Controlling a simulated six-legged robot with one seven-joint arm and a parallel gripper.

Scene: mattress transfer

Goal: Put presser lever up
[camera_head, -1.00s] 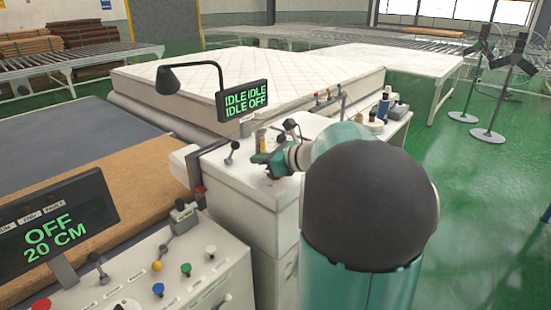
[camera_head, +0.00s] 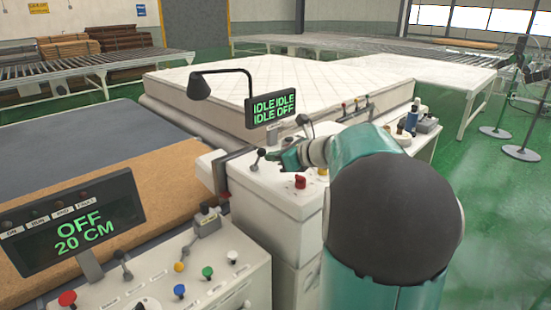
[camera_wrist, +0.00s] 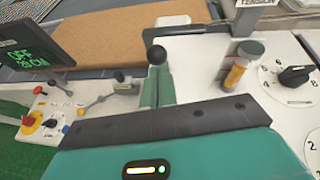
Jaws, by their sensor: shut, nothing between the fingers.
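A lever with a black ball knob (camera_head: 260,153) stands on the white machine cabinet (camera_head: 285,205), just left of my gripper's tip in the head view. I cannot read a label that marks it as the presser lever. My gripper (camera_head: 277,156) is shut and empty, reaching left over the cabinet top. In the wrist view a black ball knob (camera_wrist: 156,55) shows right at the tips of my green fingers (camera_wrist: 157,82). The lever's shaft is hidden behind them there, and I cannot tell whether they touch it.
A red button (camera_head: 300,181) sits on the cabinet below my gripper. A lamp and an IDLE/OFF display (camera_head: 271,108) stand behind it. An orange-filled jar (camera_wrist: 240,65) and a black rotary knob (camera_wrist: 294,75) are to the right in the wrist view. A control panel (camera_head: 200,262) is front left.

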